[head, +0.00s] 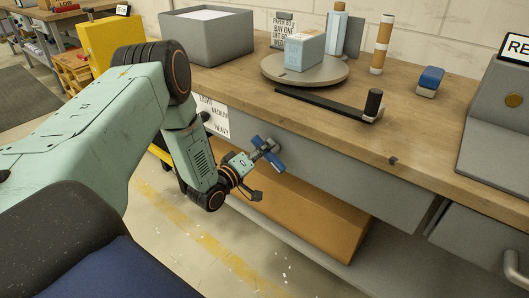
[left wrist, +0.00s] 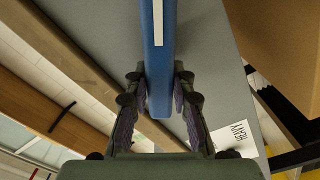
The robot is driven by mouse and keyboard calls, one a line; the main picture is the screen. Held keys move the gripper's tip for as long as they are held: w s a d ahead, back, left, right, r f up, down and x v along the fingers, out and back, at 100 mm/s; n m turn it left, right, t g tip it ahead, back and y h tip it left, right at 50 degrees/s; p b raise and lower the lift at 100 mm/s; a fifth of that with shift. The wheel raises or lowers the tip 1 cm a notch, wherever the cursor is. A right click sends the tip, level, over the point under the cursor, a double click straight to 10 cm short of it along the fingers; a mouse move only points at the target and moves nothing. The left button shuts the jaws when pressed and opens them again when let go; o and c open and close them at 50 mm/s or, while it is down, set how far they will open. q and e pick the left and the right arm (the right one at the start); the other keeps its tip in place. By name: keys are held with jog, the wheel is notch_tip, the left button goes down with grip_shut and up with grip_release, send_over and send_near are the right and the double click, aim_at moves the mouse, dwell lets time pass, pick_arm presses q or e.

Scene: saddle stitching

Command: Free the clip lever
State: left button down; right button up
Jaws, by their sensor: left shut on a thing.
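A blue lever (head: 275,161) is on the grey front panel of the workbench, below the top's edge. In the left wrist view the lever (left wrist: 158,60) is a long blue bar with a pale stripe, running between the fingers. My left gripper (head: 265,148) is shut on this lever, with one finger on each side of it. It also shows in the left wrist view (left wrist: 159,98). The fingers hide part of the lever and how it is fixed to the panel. My right gripper is not in view.
A round turntable (head: 328,72) with a pale blue block (head: 297,50) stands on the bench top (head: 430,127). A black crank arm (head: 320,102) lies in front of it. A card marked HEAVY (left wrist: 238,138) is close by on the panel. A brown box (head: 300,213) sits below.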

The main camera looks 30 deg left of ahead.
pick_arm(q)
jog(key=n, duration=0.1)
jog(key=n+b, duration=0.1)
jog(key=shift+a+f+n, duration=0.1)
jog(key=shift+f+n, duration=0.2)
jog(key=shift+n, duration=0.1)
jog(key=shift+f+n+b, duration=0.25)
jog(key=shift+n+b, duration=0.8)
jog(key=shift+n, duration=0.75)
jog(key=c, duration=1.1)
grip_release()
jog(key=s, duration=0.8)
jog(key=s+a, duration=0.1)
jog(key=s, duration=0.3)
